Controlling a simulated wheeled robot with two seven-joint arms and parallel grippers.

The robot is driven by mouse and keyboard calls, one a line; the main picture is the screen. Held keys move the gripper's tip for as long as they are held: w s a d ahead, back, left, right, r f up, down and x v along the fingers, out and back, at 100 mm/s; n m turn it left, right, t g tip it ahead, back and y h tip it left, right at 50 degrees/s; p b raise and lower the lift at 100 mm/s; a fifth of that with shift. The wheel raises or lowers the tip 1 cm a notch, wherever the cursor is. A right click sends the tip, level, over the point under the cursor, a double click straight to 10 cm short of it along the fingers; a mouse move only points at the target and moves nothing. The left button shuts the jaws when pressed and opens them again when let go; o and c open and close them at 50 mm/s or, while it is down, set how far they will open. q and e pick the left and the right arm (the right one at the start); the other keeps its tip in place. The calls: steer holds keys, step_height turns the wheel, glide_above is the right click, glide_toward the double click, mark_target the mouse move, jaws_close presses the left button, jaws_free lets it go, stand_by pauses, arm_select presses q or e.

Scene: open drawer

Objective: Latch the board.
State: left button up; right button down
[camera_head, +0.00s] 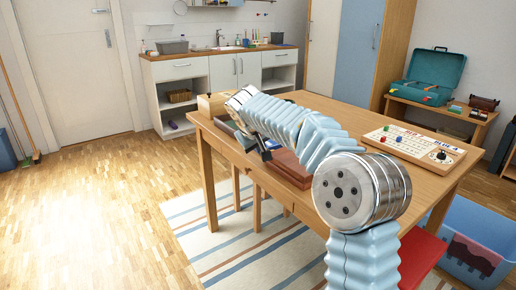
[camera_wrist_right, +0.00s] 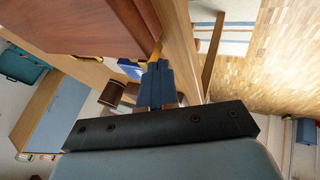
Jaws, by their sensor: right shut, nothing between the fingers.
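The board, a reddish-brown wooden case (camera_head: 292,165), lies at the near edge of the table (camera_head: 335,112), partly hidden behind my right arm. Its brown surface (camera_wrist_right: 75,25) fills the upper left of the right wrist view. In the right wrist view the gripper's dark blue fingers (camera_wrist_right: 155,80) are shut and empty. Their tips are close to a small yellow, brass-like piece (camera_wrist_right: 157,50) at the board's edge, perhaps the latch. I cannot tell whether they touch it. My left gripper is not in view.
A light wooden box (camera_head: 215,103) stands at the table's back left. A white game board (camera_head: 415,145) with coloured pieces lies on the right. A red stool (camera_head: 422,255) and a blue bin (camera_head: 475,235) stand below.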

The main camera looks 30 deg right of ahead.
steer(key=shift+d+r, duration=0.1)
steer(key=shift+d, duration=0.3)
steer(key=shift+w+d+p, duration=0.1)
steer(key=shift+d+p, duration=0.35)
steer(key=shift+d, duration=0.3)
steer(key=shift+a, duration=0.1)
